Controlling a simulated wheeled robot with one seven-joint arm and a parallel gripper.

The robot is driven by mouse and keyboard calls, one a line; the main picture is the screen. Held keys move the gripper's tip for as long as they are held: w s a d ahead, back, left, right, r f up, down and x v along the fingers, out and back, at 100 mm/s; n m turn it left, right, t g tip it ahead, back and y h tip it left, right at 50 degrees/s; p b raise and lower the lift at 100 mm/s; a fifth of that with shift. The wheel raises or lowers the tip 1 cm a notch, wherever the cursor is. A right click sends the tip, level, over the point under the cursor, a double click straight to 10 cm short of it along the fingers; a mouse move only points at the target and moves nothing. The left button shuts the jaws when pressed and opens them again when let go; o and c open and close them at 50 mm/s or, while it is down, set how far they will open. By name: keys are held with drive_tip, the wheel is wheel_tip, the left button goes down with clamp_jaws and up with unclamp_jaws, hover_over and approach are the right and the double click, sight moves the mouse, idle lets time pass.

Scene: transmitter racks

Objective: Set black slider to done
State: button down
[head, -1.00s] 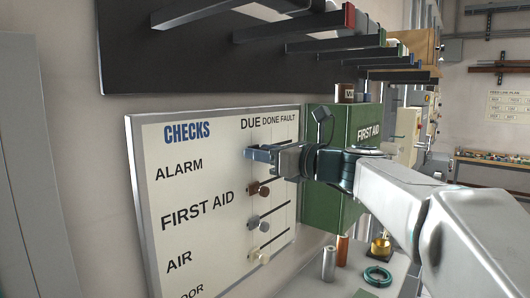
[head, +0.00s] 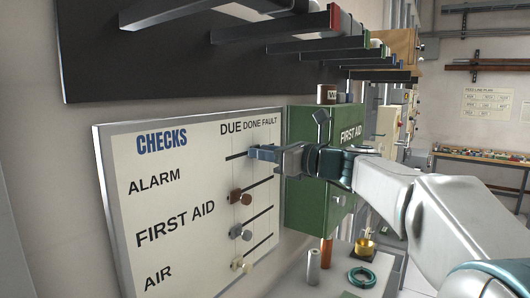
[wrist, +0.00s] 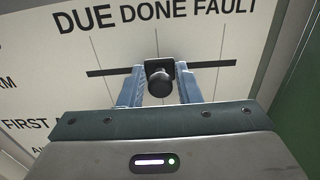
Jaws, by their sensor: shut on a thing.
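The black slider (wrist: 159,84) sits in the top dark slot of the white CHECKS board (head: 155,230), in the ALARM row. In the wrist view it is on the thin vertical line under DONE, near the middle of the slot. My gripper (wrist: 160,76) is shut on it, one blue-grey finger on each side. In the head view my gripper (head: 258,153) hides the slider, and the slot's left part shows beside it.
Below are a brown slider (head: 240,197), a grey slider (head: 240,232) and a cream slider (head: 241,265), near the left of their slots. A green FIRST AID box (head: 300,205) stands close right of the board. Shelf arms (head: 275,28) jut out above.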

drive_tip(key=c, duration=1.3)
unclamp_jaws()
drive_tip(key=b+v, duration=0.3)
drive_tip(key=v, duration=1)
drive_tip(key=shift+s+d, duration=0.3)
